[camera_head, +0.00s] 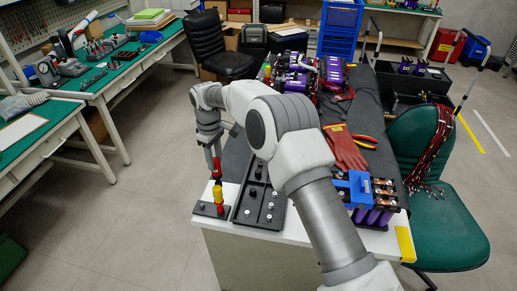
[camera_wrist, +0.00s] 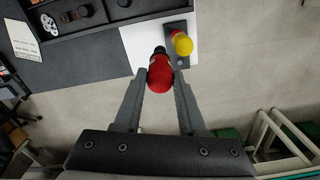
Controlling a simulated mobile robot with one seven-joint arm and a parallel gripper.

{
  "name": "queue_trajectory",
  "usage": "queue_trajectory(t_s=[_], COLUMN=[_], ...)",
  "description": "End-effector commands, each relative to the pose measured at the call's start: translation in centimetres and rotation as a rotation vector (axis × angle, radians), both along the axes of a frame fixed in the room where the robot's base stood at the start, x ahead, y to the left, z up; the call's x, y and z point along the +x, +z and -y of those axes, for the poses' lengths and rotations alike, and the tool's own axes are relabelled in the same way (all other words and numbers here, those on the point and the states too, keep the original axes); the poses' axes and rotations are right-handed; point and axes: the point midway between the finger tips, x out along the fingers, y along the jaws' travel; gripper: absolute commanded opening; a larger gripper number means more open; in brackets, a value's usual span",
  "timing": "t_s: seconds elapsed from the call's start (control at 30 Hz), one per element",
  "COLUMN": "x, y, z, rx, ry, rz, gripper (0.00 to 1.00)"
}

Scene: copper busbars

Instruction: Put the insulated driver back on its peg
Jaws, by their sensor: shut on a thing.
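My gripper (camera_wrist: 160,80) is shut on a red-handled driver with a black end (camera_wrist: 160,65), held between the two fingertips in the wrist view. In the head view the red of the driver (camera_head: 216,167) shows below my gripper (camera_head: 214,152), above the white table corner. A small black peg base (camera_head: 203,208) lies on that corner. A yellow and red piece (camera_head: 219,192) stands upright on it; in the wrist view its yellow top (camera_wrist: 183,45) is just right of and beyond the held driver. The driver's lower end is hidden.
A black tray with small parts (camera_head: 259,205) lies right of the base. Red gloves (camera_head: 345,148), a blue-topped battery module (camera_head: 355,188) and several purple cells lie farther right. The white table's edge (camera_head: 212,226) is close to the base, with open floor to the left.

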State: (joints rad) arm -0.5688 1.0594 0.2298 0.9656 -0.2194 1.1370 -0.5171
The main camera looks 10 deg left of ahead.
Motion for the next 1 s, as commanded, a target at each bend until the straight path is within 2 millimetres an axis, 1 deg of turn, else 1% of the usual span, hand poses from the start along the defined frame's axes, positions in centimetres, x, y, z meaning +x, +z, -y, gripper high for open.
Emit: queue_trajectory(t_s=[0.03,0.1,0.2,0.3,0.47,0.7,0.77,1.0], x=[-1.1,-2.2,-3.5,-4.1,-4.4,-4.3,-4.3,-4.3], y=[-0.8,-1.3,-1.7,-2.0,-2.9,-5.3,-5.7,-5.9], z=[-1.6,-3.3,-4.9,-5.7,-6.0,-5.9,-5.9,-5.9], rx=[0.000,0.000,-0.001,0.000,0.000,0.000,0.000,0.000], ry=[0.006,0.004,0.002,0.001,-0.001,0.000,0.000,0.000], rz=[0.001,0.001,0.002,0.002,0.001,0.001,0.002,0.002], gripper=[0.00,0.00,0.00,0.00,0.00,0.00,0.00,0.00])
